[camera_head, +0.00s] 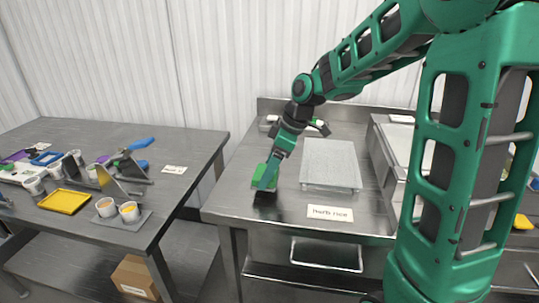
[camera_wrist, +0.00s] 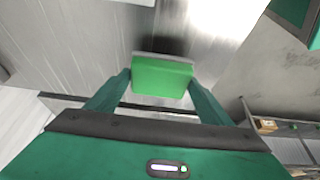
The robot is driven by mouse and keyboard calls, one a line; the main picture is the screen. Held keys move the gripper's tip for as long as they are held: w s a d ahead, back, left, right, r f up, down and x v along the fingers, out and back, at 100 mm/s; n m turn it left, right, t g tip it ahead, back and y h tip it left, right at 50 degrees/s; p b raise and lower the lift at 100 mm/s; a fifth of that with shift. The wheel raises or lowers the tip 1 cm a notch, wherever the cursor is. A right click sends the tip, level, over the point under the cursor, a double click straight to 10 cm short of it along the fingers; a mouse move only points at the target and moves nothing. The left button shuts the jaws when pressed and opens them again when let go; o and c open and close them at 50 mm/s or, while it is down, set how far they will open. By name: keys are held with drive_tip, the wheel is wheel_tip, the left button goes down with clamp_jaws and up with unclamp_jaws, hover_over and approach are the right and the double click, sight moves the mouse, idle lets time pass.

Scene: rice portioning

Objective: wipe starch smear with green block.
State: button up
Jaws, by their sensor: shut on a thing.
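My gripper (camera_head: 267,180) is shut on the green block (camera_head: 258,183), low over the left front part of the steel counter (camera_head: 235,199). In the wrist view the green block (camera_wrist: 162,77) sits between my two fingertips (camera_wrist: 160,84), with a grey edge along its far side. A dark patch shows on the steel just beyond the block; I cannot tell whether it is shadow or smear. I cannot tell whether the block touches the counter. No starch smear can be made out clearly.
A pale grey board (camera_head: 330,163) lies right of my gripper, with a "Herb rice" label (camera_head: 330,213) in front. A gap separates the tables.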

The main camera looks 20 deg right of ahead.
drive_tip(key=shift+r, duration=2.55)
